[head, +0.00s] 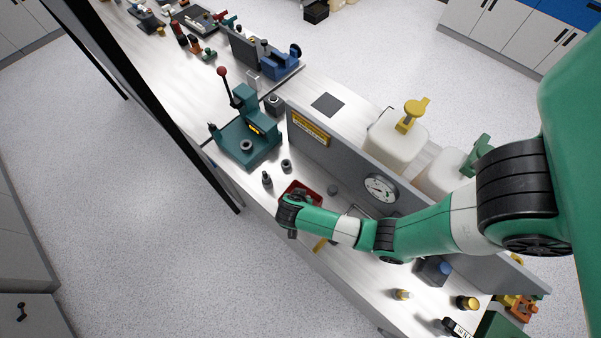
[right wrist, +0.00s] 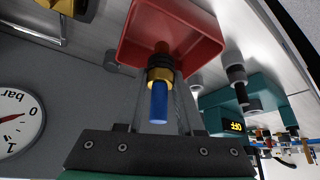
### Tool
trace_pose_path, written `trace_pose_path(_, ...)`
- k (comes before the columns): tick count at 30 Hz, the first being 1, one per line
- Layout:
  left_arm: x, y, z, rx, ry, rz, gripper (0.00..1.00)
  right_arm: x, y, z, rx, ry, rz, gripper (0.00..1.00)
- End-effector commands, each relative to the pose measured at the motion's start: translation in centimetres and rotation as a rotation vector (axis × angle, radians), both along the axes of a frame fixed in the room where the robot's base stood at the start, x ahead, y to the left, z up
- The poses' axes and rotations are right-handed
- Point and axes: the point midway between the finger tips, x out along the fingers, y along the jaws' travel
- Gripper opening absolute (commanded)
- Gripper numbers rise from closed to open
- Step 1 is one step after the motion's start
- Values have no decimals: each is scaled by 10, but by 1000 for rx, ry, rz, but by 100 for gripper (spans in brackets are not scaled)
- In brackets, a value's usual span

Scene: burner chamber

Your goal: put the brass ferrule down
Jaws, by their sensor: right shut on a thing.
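In the right wrist view my right gripper (right wrist: 160,112) is shut on a small stepped piece. The piece has a blue cylinder, a brass ring (right wrist: 160,76) that I take to be the brass ferrule, and a copper-coloured end. The copper end lies against the red tray (right wrist: 178,12) in the picture; I cannot tell whether it touches it. In the head view my right gripper (head: 291,231) is at the bench's front edge, beside the red tray (head: 302,186), and my wrist hides the ferrule. My left gripper is not in view.
A teal press (head: 246,141) stands left of the tray, with small dark cylinders (head: 267,179) between them. A grey panel with a pressure gauge (head: 380,187) stands behind. White jugs (head: 396,139) stand beyond it. Small brass-topped parts (head: 401,294) stand at the lower right.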

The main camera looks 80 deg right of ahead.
Motion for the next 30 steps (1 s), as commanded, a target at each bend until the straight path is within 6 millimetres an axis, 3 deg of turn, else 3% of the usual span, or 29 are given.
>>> trace_pose_path(8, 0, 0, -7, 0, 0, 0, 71, 6, -11, -15, -1, -1, -1, 0)
trace_pose_path(14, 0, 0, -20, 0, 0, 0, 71, 7, -12, -46, 0, 1, 2, 0)
trace_pose_path(25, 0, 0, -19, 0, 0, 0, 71, 7, -12, -50, 0, -1, 0, 0)
trace_pose_path(26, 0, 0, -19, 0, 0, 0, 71, 7, -12, -50, 0, 0, 1, 40)
trace_pose_path(30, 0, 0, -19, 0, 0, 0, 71, 7, -12, -49, 0, -1, 0, 65)
